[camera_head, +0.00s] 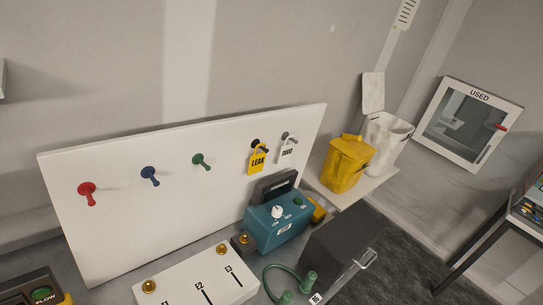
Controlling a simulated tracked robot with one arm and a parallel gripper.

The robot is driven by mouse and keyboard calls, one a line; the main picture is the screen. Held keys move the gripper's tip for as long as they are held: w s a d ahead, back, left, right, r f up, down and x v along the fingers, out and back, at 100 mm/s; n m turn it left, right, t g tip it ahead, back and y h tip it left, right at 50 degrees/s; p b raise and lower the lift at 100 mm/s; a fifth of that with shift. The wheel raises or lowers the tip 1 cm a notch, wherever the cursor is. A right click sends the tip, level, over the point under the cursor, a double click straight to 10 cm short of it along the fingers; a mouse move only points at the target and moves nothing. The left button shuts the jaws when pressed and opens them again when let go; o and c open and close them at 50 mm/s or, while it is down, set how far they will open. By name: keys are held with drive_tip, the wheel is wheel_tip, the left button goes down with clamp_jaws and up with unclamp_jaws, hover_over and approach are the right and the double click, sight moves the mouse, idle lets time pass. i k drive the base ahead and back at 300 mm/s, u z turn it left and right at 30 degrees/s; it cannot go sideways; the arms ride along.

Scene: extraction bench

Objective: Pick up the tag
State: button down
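Two tags hang side by side from dark pegs at the right part of a white upright board (130,225). The yellow tag (257,160) reads LEAK. The white tag (286,150) to its right carries dark lettering that is too small to read surely. Both hang clear of the bench, with nothing in front of them. I cannot make out my gripper in this view.
Red (87,190), blue (150,175) and green (200,161) pegs are bare. Below the tags stand a teal device (277,226), a dark box (340,245) and a white block (190,285). A yellow bin (346,164) and white bin (386,143) stand right.

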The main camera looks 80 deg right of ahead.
sight(286, 153)
drive_tip(key=z, duration=1.7)
